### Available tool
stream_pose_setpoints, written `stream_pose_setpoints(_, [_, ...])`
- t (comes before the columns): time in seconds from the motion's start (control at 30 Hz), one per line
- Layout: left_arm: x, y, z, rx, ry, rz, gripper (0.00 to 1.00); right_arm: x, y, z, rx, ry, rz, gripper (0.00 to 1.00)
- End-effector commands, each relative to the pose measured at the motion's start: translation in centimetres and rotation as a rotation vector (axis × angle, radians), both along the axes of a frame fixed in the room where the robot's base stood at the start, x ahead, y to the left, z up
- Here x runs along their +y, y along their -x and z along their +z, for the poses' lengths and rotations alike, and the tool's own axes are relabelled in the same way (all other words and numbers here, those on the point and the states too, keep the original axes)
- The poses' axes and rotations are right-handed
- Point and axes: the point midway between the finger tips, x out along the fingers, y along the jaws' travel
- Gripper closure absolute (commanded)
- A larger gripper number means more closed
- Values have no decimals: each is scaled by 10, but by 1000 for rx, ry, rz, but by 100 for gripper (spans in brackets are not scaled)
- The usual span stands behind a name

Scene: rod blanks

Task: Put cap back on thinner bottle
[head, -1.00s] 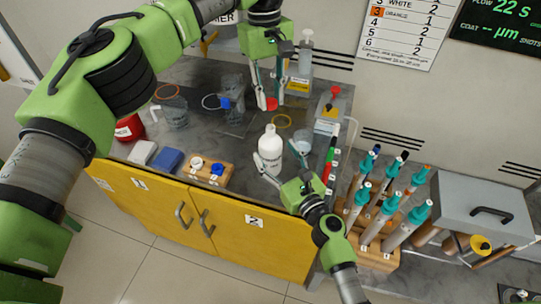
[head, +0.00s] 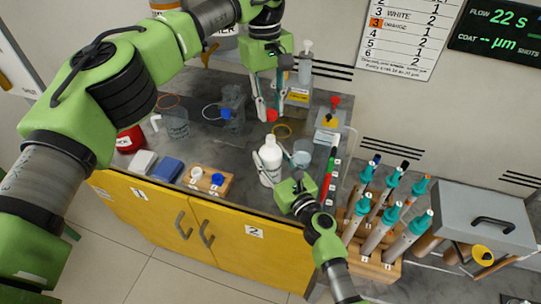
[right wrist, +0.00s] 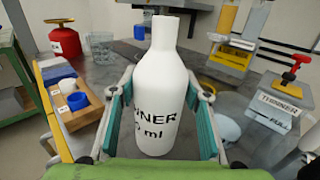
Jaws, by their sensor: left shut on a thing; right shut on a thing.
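The white thinner bottle (head: 271,162) stands upright and uncapped near the front edge of the bench. My right gripper (head: 277,170) is shut around its body from the front. In the right wrist view the bottle (right wrist: 158,95) sits between both teal finger pads, its lettering partly visible. My left gripper (head: 269,108) points down, shut on a red cap (head: 271,115). The cap is above and slightly behind the bottle's neck in the head view, apart from it. The bottle's mouth is hard to make out.
A thinner dispenser with a red knob (right wrist: 284,90) stands behind right.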

Motion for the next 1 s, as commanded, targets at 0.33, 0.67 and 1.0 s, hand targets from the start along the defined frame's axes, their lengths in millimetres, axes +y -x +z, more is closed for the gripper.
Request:
stream_pose_setpoints(0.33, [0, 1, -46, 3, -3, 1, 85, 0, 0, 0, 0, 0, 0, 95])
stream_pose_setpoints(0.67, [0, 0, -47, 1, -2, 1, 85, 0, 0, 0, 0, 0, 0, 95])
stream_pose_setpoints(1.0, [0, 1, -54, 2, -2, 1, 85, 0, 0, 0, 0, 0, 0, 95])
